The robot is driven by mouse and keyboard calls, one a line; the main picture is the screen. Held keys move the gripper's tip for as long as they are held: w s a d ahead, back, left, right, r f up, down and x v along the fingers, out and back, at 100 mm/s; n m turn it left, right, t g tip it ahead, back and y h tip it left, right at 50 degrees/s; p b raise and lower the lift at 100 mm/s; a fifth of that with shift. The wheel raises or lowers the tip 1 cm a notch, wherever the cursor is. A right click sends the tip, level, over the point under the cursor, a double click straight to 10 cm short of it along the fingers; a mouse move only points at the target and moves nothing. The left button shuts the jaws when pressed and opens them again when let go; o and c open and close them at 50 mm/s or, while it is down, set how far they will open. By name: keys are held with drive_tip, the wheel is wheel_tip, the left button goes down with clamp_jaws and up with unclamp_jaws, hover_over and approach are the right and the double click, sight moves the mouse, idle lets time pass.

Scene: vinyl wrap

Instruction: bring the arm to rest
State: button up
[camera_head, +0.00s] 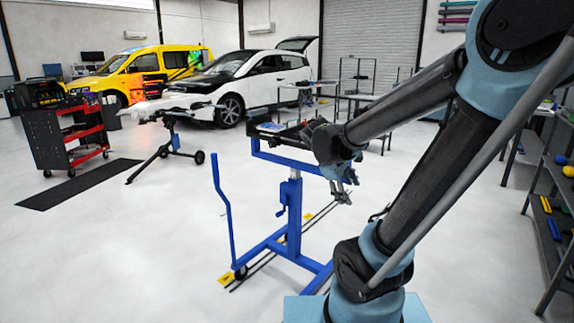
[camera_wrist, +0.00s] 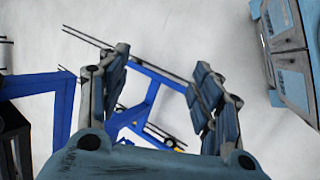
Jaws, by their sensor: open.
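My gripper (camera_head: 342,184) hangs at the end of my arm, right beside the top of a blue wheeled stand (camera_head: 293,205) in the head view. In the wrist view my gripper (camera_wrist: 160,98) has its two fingers apart with nothing between them. The blue frame of the stand (camera_wrist: 62,108) shows behind and to the left of the fingers there. My arm reaches in from the right in the head view and hides part of the stand's top.
A red tool cart (camera_head: 65,140) stands at the left, with a black mat (camera_head: 80,184) in front. Shelves (camera_head: 548,215) line the right edge. A white car (camera_head: 262,82) and a yellow van (camera_head: 140,70) are at the back. The floor at front left is clear.

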drive_tip(key=s+f+m+y, duration=0.3)
drive_tip(key=s+f+m, duration=0.1)
drive_tip(key=s, duration=0.3)
drive_tip(key=s+a+f+m+g+y, duration=0.1)
drive_tip(key=s+f+m+y, duration=0.1)
drive_tip(key=s+m, duration=0.4)
drive_tip(key=shift+s+f+m+y, duration=0.4)
drive_tip(key=shift+s+f, duration=0.45)
drive_tip(key=shift+s, duration=0.15)
drive_tip(key=shift+w+f, duration=0.2)
drive_tip(key=shift+w, duration=0.25)
